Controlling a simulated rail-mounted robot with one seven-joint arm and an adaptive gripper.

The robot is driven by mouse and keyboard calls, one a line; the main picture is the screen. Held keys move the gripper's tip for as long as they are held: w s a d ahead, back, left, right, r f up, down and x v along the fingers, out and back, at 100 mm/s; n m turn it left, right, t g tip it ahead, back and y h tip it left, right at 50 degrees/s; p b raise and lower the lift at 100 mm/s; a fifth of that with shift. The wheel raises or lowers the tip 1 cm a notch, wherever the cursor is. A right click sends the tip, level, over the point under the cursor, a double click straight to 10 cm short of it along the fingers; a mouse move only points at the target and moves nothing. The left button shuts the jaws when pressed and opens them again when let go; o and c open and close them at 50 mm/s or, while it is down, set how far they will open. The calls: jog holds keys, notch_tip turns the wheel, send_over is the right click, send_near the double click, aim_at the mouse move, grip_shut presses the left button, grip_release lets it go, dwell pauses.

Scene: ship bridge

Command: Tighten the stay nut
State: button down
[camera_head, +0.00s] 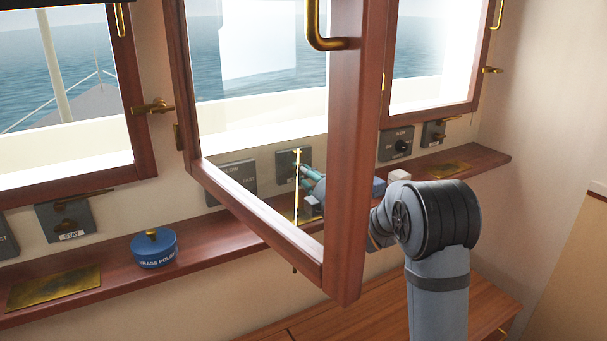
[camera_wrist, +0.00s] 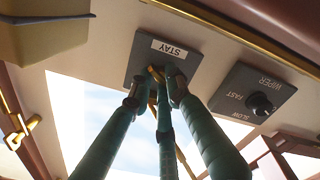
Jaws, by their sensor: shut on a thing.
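An open wood-framed window sash (camera_head: 347,150) swings into the room, and I see my gripper (camera_head: 306,178) through its pane. A dark plate labelled STAY (camera_wrist: 143,58) shows in the wrist view, with a small brass nut (camera_wrist: 154,73) at its edge nearest my fingers. My green fingers (camera_wrist: 155,92) converge around the nut and are shut on it. The fingertips partly hide the nut. The same plate (camera_head: 281,168) shows in the head view just left of my gripper. A thin brass rod (camera_head: 296,205) stands in front of it.
A wooden sill (camera_head: 215,239) runs under the windows. Another STAY plate (camera_head: 66,220) is at left. A wiper switch (camera_wrist: 250,93) sits beside the gripped nut's plate.

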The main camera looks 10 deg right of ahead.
jog(key=shift+f+m+b, duration=0.25)
jog(key=shift+m+b, duration=0.05)
jog(key=m+b, duration=0.2)
jog(key=shift+a+f+b, duration=0.1)
jog(key=shift+b, duration=0.25)
jog(key=m+b, duration=0.1)
jog(key=m, duration=0.2)
jog(key=shift+b, duration=0.3)
jog(key=m+b, duration=0.1)
jog(key=m, duration=0.3)
jog(key=shift+a+r+m+b, duration=0.1)
jog(key=shift+m+b, duration=0.1)
jog(key=shift+m, duration=0.45)
jog(key=shift+r+m+b, duration=0.1)
jog(key=shift+m+b, duration=0.05)
jog(key=shift+m, duration=0.5)
jog(key=shift+r, duration=0.1)
jog(key=c, duration=1.8)
grip_release()
jog(key=shift+a, duration=0.1)
